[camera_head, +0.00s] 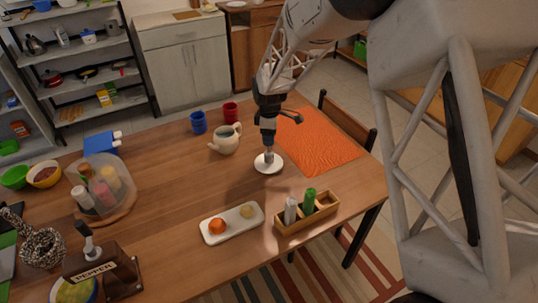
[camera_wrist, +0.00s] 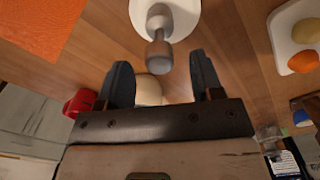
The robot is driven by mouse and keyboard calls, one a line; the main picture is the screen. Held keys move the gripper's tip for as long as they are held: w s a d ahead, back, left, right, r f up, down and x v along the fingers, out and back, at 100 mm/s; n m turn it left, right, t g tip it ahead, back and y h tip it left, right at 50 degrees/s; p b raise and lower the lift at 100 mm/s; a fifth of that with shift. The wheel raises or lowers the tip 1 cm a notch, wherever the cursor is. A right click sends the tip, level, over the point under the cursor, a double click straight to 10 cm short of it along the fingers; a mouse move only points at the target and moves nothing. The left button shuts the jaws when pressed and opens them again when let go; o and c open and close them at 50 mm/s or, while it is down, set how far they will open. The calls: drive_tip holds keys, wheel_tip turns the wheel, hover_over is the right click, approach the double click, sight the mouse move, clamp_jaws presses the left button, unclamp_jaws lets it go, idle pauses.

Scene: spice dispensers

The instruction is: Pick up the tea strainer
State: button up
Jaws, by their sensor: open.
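A grey upright piece with a rounded knob, probably the tea strainer (camera_head: 268,157), stands on a round white dish (camera_head: 272,169) in the middle of the table. In the wrist view the grey piece (camera_wrist: 159,52) rises from the white dish (camera_wrist: 138,12) towards the camera. My gripper (camera_head: 268,136) hangs over it, pointing down. In the wrist view my gripper (camera_wrist: 160,60) is open and empty, with one dark finger on each side of the line to the knob. Whether the fingertips reach down to the knob's height I cannot tell.
A cream teapot (camera_head: 226,140) stands close left, with a blue mug (camera_head: 198,123) and red mug (camera_head: 230,112) behind. An orange mat (camera_head: 325,139) lies right. A white tray (camera_head: 209,237) with fruit and a wooden box (camera_head: 300,221) with shakers stand in front.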

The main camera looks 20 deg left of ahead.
sight(269, 151)
drive_tip(key=shift+f, duration=2.6)
drive_tip(key=c, duration=1)
drive_tip(key=shift+r, duration=0.1)
drive_tip(key=shift+r, duration=0.85)
drive_tip(key=shift+s+d+r, duration=0.1)
drive_tip(key=shift+s+r, duration=0.1)
drive_tip(key=shift+r, duration=0.7)
drive_tip(key=s+d, duration=0.2)
drive_tip(key=s, duration=0.2)
drive_tip(key=s+d+r, duration=0.1)
drive_tip(key=s+d, duration=0.2)
drive_tip(key=s, duration=0.2)
drive_tip(key=s+d, duration=0.2)
drive_tip(key=s, duration=0.2)
drive_tip(key=shift+s+d+r, duration=0.15)
drive_tip(key=shift+s+d, duration=0.05)
drive_tip(key=shift+d, duration=0.2)
